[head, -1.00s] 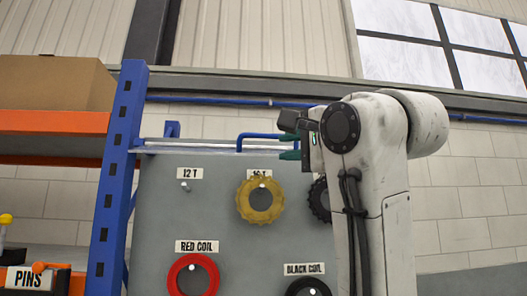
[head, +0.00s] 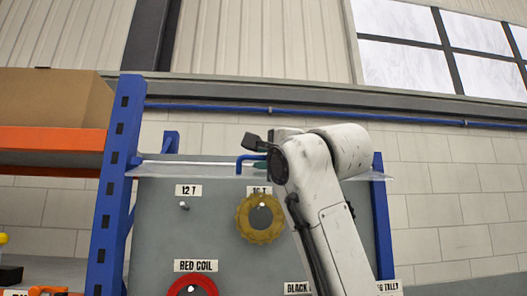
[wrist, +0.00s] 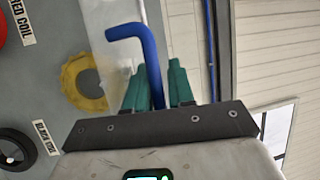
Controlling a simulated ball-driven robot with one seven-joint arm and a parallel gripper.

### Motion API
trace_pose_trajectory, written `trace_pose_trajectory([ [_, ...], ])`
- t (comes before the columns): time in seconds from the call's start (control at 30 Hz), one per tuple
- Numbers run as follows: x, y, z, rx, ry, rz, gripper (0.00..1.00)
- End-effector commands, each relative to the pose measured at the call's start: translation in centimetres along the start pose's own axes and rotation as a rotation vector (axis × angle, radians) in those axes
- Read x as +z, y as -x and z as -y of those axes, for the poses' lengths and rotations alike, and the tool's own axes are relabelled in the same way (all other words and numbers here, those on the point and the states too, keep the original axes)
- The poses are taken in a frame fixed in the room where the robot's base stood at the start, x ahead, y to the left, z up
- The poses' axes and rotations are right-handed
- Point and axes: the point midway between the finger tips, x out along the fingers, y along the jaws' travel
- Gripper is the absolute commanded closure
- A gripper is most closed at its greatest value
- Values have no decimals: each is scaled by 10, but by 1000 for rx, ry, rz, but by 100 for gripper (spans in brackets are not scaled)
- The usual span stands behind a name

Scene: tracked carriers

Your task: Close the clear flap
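The clear flap (head: 345,174) is a thin see-through sheet at the top of the grey tool board, sticking out nearly level in the head view. In the wrist view its pale sheet (wrist: 108,50) runs along the board's edge. Its bent blue handle (head: 241,163) stands up from it and also shows in the wrist view (wrist: 146,48). My gripper (wrist: 159,65) has green fingers, one on each side of the handle's bar. The fingers are apart, with a small gap on the right side of the bar. In the head view my wrist hides part of the handle.
The board holds a yellow ring (head: 260,219) and a red coil (head: 190,288) on pegs below the flap. Blue posts (head: 112,190) flank the board. An orange shelf with a cardboard box (head: 50,98) stands at left.

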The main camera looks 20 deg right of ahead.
Motion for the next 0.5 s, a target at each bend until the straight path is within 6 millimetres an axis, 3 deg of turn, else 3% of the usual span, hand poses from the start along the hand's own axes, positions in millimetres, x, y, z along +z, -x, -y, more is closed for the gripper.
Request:
trace_pose_trajectory([
  [0.3, 0, -2, 0, 0, 0, 0, 78],
  [0.5, 0, -2, 0, -1, 0, 0, 97],
])
